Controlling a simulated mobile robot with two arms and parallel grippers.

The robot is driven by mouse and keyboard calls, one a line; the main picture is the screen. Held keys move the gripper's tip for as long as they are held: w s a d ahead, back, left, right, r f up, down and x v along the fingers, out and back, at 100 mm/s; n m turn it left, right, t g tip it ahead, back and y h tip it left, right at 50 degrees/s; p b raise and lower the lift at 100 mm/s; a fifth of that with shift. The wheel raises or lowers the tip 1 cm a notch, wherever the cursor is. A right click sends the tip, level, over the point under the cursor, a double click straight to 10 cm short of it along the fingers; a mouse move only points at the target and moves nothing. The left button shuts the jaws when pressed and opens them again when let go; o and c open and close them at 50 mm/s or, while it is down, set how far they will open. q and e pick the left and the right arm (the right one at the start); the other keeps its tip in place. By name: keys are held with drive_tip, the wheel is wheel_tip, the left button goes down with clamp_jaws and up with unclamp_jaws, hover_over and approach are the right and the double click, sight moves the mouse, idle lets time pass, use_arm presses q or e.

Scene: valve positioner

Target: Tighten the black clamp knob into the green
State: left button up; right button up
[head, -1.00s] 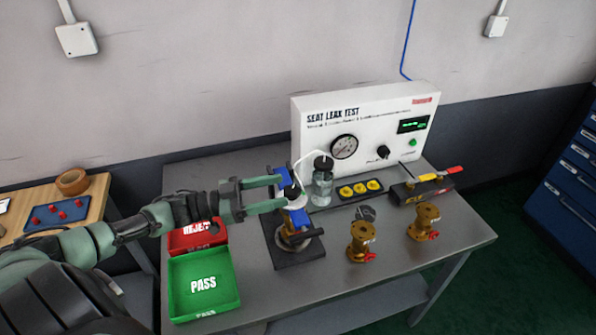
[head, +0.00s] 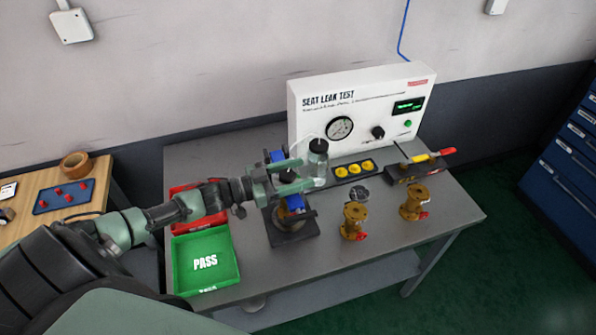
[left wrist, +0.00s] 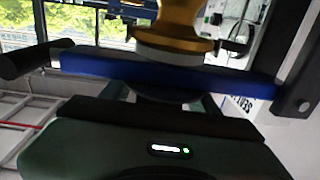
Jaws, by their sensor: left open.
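The clamp fixture stands on a black base (head: 293,237) on the grey table, with blue clamp parts (head: 294,202) around a brass valve. The clamp top (head: 287,176), with a dark knob-like part, is small and partly hidden by my left gripper (head: 307,173). That gripper is open, its two green fingers level on either side of the clamp top. In the left wrist view a blue bar (left wrist: 165,74) crosses close in front, below a brass body (left wrist: 175,25). A black rounded handle (left wrist: 35,60) shows at left. I cannot make out a green mark on the knob. My right gripper is out of view.
A clear jar (head: 317,165) stands just beyond the fingertips. The seat leak test panel (head: 362,105) is behind. The green PASS tray (head: 205,285) and red tray (head: 183,187) lie left. Two brass valves (head: 354,222) (head: 414,203) stand right. The table's front right is clear.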

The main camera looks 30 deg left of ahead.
use_arm(q)
clamp_jaws()
drive_tip(key=m+g+h+b, duration=0.1)
drive_tip(key=b, duration=0.1)
drive_tip(key=m+g+h+b, duration=0.1)
drive_tip(key=b, duration=0.2)
drive_tip(key=shift+s+d+f+m+g+h, duration=0.1)
drive_tip(key=shift+f+m+g+h, duration=0.2)
drive_tip(key=shift+h, duration=0.1)
drive_tip(key=shift+s+r+m+g+h+b, duration=0.15)
drive_tip(key=shift+r+m+g+h+b, duration=0.2)
drive_tip(key=shift+b, duration=0.2)
drive_tip(key=shift+d, duration=0.1)
unclamp_jaws()
